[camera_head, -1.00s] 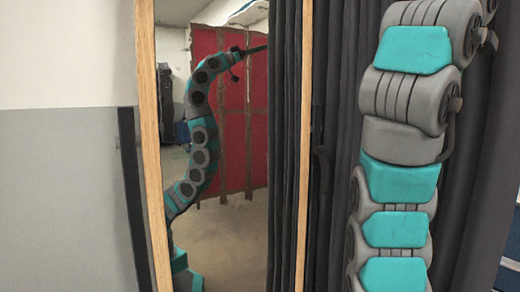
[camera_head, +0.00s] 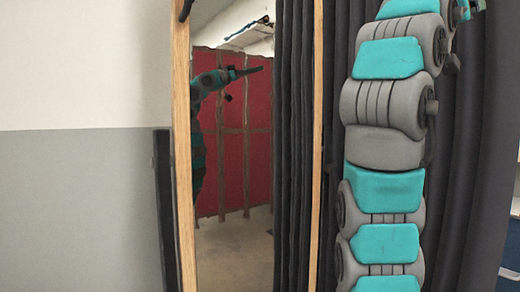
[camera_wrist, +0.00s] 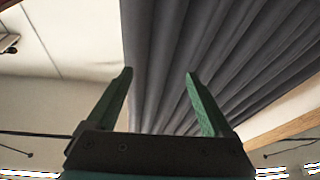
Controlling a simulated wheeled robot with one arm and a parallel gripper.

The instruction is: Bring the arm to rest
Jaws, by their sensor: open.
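My gripper (camera_wrist: 158,85) shows in the wrist view with its two green fingers spread apart and nothing between them. Beyond the fingers are a dark curtain and a pale ceiling. In the head view my teal and grey arm rises on the right, and its upper end leaves the top of the picture. The gripper itself does not show directly there. The wood-framed mirror (camera_head: 235,245) shows a reflection of part of my arm, bent over to the right at its top.
A grey and white wall (camera_head: 75,190) stands on the left, with a dark upright strip (camera_head: 164,215) beside the mirror. The mirror also reflects red panels and a bare floor.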

